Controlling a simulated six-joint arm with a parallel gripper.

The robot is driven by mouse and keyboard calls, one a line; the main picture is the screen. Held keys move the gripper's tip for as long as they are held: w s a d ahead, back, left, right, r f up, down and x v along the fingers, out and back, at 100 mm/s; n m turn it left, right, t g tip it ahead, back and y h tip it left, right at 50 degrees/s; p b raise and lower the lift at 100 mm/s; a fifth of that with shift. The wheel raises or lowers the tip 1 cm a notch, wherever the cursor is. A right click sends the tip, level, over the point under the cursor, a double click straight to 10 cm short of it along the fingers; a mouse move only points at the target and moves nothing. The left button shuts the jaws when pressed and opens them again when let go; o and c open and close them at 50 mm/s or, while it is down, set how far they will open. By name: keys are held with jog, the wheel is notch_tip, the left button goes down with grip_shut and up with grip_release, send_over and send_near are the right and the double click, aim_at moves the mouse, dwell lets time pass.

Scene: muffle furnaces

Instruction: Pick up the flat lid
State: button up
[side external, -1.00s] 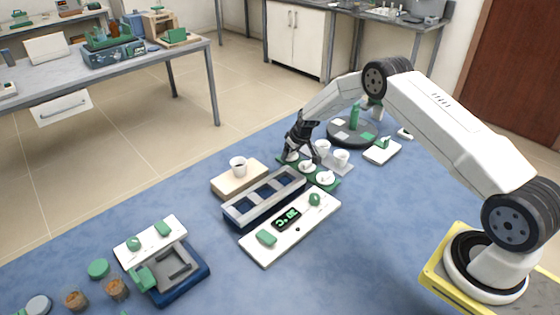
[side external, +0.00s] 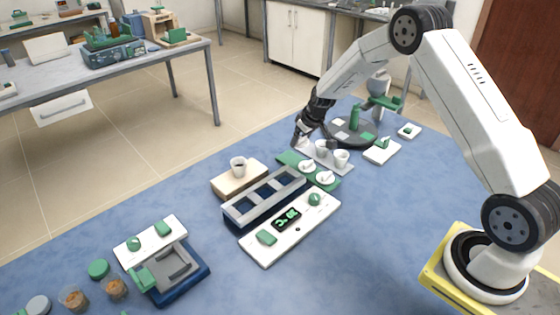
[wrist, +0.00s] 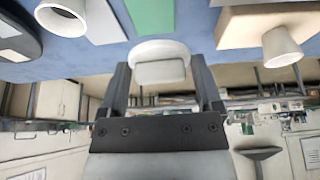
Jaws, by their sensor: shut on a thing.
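My gripper (side external: 301,136) is shut on a round white flat lid (wrist: 160,50) with a raised block-like handle. In the wrist view the handle sits between the two dark fingers of my gripper (wrist: 164,75). In the side view the gripper is above the far end of the green tray, and the held lid is hard to make out there. Two more white lids with handles, a middle one (side external: 307,166) and a near one (side external: 325,178), lie on the green tray (side external: 286,156).
White crucibles (side external: 321,148) (side external: 341,158) stand on a pale tile right of the green tray. A cup (side external: 238,167) stands on a wooden block (side external: 228,184). The furnace frame (side external: 262,200) and control panel (side external: 262,247) are nearer. A dark turntable (side external: 350,140) is behind.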

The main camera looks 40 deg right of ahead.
jog(key=s+a+r, duration=0.2)
jog(key=s+r, duration=0.1)
jog(key=s, duration=0.5)
jog(key=shift+r, duration=0.3)
jog(key=shift+s, duration=0.15)
jog(key=w+a+n, duration=0.1)
jog(key=w+a, duration=0.1)
jog(key=w, duration=0.1)
jog(key=w+a+n, duration=0.1)
jog(key=w+a, duration=0.1)
jog(key=w, duration=0.1)
jog(key=w+a+y, duration=0.1)
jog(key=w+a, duration=0.1)
jog(key=w, duration=0.1)
jog(key=shift+r+n, duration=0.4)
jog(key=w+a+n, duration=0.1)
jog(key=w+a, duration=0.1)
jog(key=a, duration=0.1)
jog(key=w+a+n+y, duration=0.1)
jog(key=w+a, duration=0.2)
jog(key=w+a+r+n, duration=0.1)
jog(key=w+a, duration=0.1)
jog(key=a, duration=0.2)
jog(key=shift+w+r+g, duration=0.1)
jog(key=shift+w+g, duration=0.15)
jog(key=shift+g, duration=0.05)
jog(key=shift+f, duration=2.85)
jog(key=shift+f, duration=1)
